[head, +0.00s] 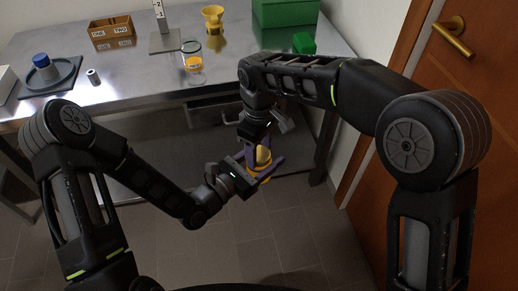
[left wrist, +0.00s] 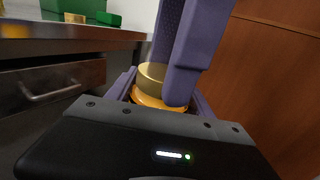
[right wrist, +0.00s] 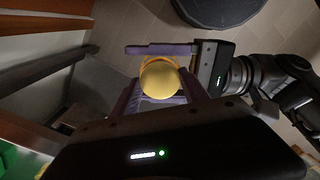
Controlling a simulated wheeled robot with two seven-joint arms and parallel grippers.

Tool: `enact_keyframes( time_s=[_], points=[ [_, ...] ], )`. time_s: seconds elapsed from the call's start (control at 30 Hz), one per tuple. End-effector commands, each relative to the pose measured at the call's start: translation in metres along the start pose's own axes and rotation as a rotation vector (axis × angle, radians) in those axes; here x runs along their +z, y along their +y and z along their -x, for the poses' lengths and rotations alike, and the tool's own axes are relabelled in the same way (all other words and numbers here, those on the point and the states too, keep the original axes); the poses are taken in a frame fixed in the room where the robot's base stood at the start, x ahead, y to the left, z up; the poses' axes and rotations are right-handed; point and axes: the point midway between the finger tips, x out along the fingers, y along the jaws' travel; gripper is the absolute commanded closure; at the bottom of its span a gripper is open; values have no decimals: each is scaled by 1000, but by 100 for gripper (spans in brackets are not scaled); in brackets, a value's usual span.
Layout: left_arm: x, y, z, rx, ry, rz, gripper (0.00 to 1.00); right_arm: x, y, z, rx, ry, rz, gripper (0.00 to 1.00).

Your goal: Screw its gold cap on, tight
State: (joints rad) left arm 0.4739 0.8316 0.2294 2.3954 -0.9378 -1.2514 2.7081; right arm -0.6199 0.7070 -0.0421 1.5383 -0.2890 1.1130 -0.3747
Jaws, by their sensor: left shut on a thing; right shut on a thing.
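My left gripper (head: 258,168) is shut on an orange-yellow jar (head: 265,179), held in the air in front of the table. The jar's orange body also shows between purple fingers in the left wrist view (left wrist: 160,101). The gold cap (left wrist: 152,74) sits directly above it and looks in contact, roughly level. My right gripper (head: 264,145) comes from above and is shut on the cap. In the right wrist view the cap's round top (right wrist: 160,78) shows between the fingers. The fingers hide much of the seam, so I cannot tell how tight it is.
The metal table (head: 130,75) stands behind. It bears a glass with orange contents (head: 193,63), a dark tray (head: 66,82) with a blue-topped jar (head: 44,67), a two-part box (head: 112,44), a yellow funnel-like thing (head: 213,17) and a green box (head: 285,12). A wooden door (head: 480,70) is at right.

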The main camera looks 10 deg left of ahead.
Motion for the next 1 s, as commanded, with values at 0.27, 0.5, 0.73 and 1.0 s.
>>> enact_keyframes(
  time_s=[0.27, 0.5, 0.73, 1.0],
  points=[
    [1, 0, 0, -1, -2, -1, 100, 0, 0, 0, 1, 0, 0, 27],
    [1, 0, 0, -1, -3, -1, 100, 0, 0, 0, 0, 0, 0, 22],
    [1, 0, 0, -1, -3, -1, 100, -1, 0, 7, 1, 2, 0, 22],
    [1, 0, 0, -1, -3, -1, 100, -1, 1, 48, 3, 5, 0, 22]
  ],
)
